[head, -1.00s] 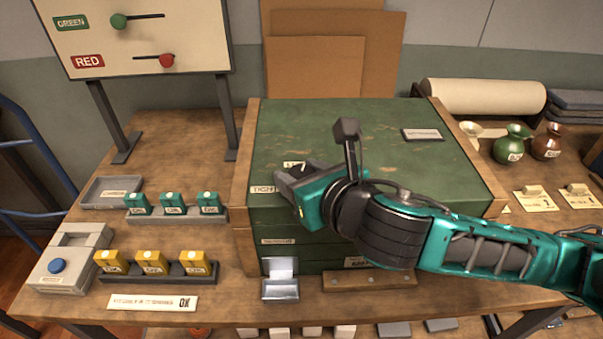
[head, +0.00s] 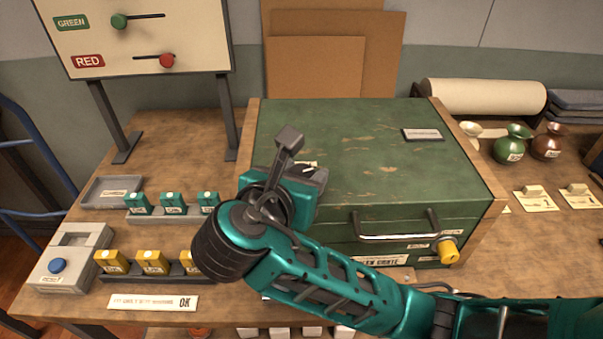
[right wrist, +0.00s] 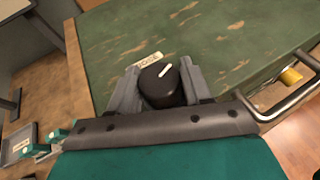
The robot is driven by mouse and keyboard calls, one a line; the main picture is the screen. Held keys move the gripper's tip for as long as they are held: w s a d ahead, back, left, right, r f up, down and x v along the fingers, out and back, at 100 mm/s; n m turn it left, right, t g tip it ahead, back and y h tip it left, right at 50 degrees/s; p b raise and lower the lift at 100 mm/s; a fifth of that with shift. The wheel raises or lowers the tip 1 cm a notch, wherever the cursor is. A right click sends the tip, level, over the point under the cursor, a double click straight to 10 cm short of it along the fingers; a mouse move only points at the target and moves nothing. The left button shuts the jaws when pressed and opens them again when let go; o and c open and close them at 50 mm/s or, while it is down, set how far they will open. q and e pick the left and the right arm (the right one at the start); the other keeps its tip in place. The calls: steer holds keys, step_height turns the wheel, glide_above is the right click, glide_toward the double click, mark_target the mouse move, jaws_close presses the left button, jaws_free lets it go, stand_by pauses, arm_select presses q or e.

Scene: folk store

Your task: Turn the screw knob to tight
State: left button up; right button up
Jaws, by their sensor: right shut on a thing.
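The screw knob (right wrist: 160,86) is black and round with a white pointer line. It stands on the top of the green crate (head: 350,140), near its left front corner. In the right wrist view it sits between the two grey fingers of my right gripper (right wrist: 162,88), which is shut on it. The pointer line slants up and right there, and a small white label (right wrist: 150,60), hard to read, lies just beyond the knob. In the head view my right gripper (head: 305,182) hides most of the knob and the tight label. My left gripper is not in view.
The crate's front has a metal handle (head: 395,230) and a yellow knob (head: 449,250). Green blocks (head: 172,203) and yellow blocks (head: 151,262) stand in racks at left, beside a box with a blue button (head: 57,266). Vases (head: 513,143) stand at right.

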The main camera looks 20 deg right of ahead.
steer(key=shift+m+g+h, duration=0.7)
steer(key=shift+m+h, duration=0.2)
steer(key=shift+m, duration=0.1)
steer(key=shift+r, duration=0.1)
steer(key=o, duration=1)
steer(key=shift+c, duration=0.2)
